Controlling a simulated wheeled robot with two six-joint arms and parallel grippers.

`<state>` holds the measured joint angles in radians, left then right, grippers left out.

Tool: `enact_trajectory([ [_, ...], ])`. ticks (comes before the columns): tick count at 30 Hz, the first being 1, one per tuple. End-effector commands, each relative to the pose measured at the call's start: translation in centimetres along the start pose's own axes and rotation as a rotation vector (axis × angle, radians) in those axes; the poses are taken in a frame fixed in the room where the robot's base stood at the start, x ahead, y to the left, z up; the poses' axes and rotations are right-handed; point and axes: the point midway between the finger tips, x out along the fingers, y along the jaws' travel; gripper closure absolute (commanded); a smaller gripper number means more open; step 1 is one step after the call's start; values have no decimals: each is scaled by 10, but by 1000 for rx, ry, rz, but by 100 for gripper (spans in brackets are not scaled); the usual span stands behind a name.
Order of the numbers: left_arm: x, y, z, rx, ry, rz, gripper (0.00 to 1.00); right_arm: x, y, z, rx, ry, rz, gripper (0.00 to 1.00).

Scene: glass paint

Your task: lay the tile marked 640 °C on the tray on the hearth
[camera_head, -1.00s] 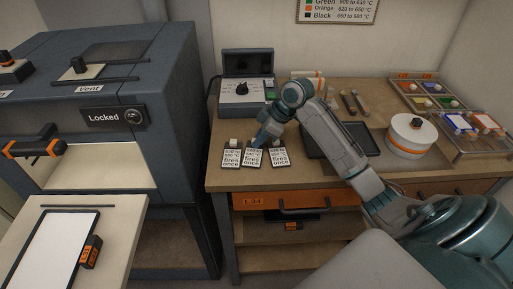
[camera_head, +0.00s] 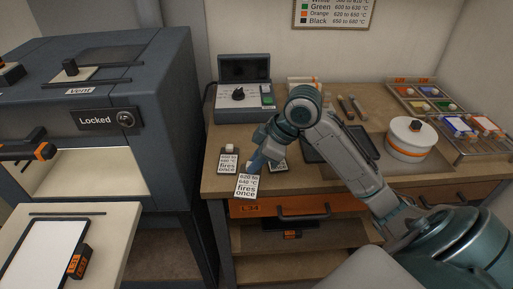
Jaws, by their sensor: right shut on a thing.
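My right gripper (camera_head: 254,165) is shut on a white card-like tile (camera_head: 247,186). Its print looks like "620 to 640 °C, fires once". The tile hangs over the bench's front edge in the picture, apart from the bench top. A second tile (camera_head: 228,165) lies on the bench to its left; its numbers are too small to read surely. A third tile (camera_head: 279,167) lies to the right, mostly hidden by the gripper. The tray (camera_head: 36,256), white with a dark rim and an orange-labelled block handle, lies on the pale hearth (camera_head: 112,232) at lower left. My left gripper is not in view.
The dark kiln (camera_head: 165,130), with a "Locked" plate, stands between hearth and bench (camera_head: 222,190). A control box (camera_head: 241,95), a dark tray (camera_head: 325,150), a round white pot (camera_head: 411,138) and racks of colours (camera_head: 478,132) occupy the bench. The white tray looks empty.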

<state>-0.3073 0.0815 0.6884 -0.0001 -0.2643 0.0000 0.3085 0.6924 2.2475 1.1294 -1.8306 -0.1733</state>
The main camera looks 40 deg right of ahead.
Motion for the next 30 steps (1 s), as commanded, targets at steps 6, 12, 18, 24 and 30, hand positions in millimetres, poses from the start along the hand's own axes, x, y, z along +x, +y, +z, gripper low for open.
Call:
enact_trajectory([
  [6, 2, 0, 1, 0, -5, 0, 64, -4, -29, 1, -1, 1, -1, 100],
  [12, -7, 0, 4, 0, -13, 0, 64, -12, -35, -2, 0, 1, -1, 100],
  [18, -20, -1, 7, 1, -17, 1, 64, -20, -35, -6, 0, 0, -2, 100],
  [24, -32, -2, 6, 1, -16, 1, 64, -27, -35, -10, 0, 1, -2, 100],
  [30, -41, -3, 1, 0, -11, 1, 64, -32, -35, -14, 1, 1, 0, 100],
])
